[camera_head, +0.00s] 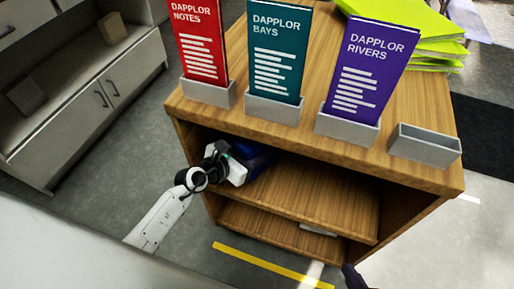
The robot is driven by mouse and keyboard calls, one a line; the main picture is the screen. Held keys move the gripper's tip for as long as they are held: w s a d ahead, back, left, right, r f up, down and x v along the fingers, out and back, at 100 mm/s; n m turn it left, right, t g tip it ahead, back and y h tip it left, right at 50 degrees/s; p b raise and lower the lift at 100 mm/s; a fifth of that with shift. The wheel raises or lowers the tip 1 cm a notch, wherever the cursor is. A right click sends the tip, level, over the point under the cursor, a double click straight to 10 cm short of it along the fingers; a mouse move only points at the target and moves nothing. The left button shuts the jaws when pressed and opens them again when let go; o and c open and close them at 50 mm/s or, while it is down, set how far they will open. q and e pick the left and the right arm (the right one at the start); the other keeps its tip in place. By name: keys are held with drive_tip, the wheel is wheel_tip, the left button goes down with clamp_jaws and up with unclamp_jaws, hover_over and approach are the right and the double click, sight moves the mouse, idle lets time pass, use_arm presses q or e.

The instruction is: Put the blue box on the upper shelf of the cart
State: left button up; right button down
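The wooden cart (310,190) stands in the middle of the view, with an upper shelf (325,195) and a lower shelf (275,228) open to the front. The dark blue box (262,160) is at the left end of the upper shelf's opening, partly under the cart top and partly behind my gripper.
The cart top holds grey holders with red (202,40), teal (276,50) and purple (365,65) brochures, an empty grey holder (425,146) and lime-green folders (432,45). A grey cabinet (80,100) stands left. The upper shelf's middle and right look clear.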

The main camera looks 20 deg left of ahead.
use_arm(q)
drive_tip(key=o, duration=1.2)
drive_tip(key=shift+f, duration=0.1)
drive_tip(key=o, duration=0.3)
drive_tip(key=shift+o, duration=0.2)
